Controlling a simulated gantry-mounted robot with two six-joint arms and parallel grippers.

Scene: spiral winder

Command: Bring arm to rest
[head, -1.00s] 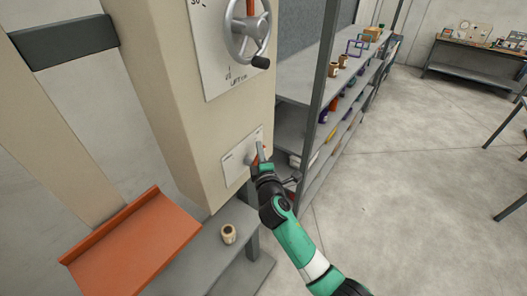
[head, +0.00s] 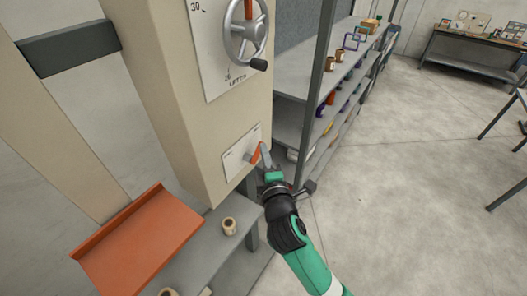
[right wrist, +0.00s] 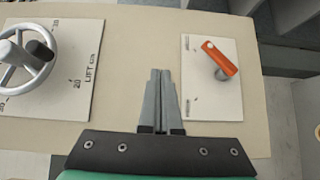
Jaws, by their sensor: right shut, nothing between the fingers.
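My right gripper (head: 264,154) is in front of the beige machine column, beside the small white plate (head: 240,157) with the orange lever (head: 254,153). In the right wrist view my right gripper (right wrist: 160,75) is shut and empty, its fingers together. There the orange lever (right wrist: 220,58) on its plate (right wrist: 212,100) stands to the right of the fingers, apart from them. The grey handwheel (head: 246,38) is higher on the column; it also shows at the left of the right wrist view (right wrist: 22,62). My left gripper is not in view.
An orange chute (head: 140,240) slopes at lower left. A tan spool (head: 229,226) stands on the grey bench (head: 205,245). Grey shelving (head: 300,85) with spools and frames is behind the column. Open floor (head: 400,190) lies to the right.

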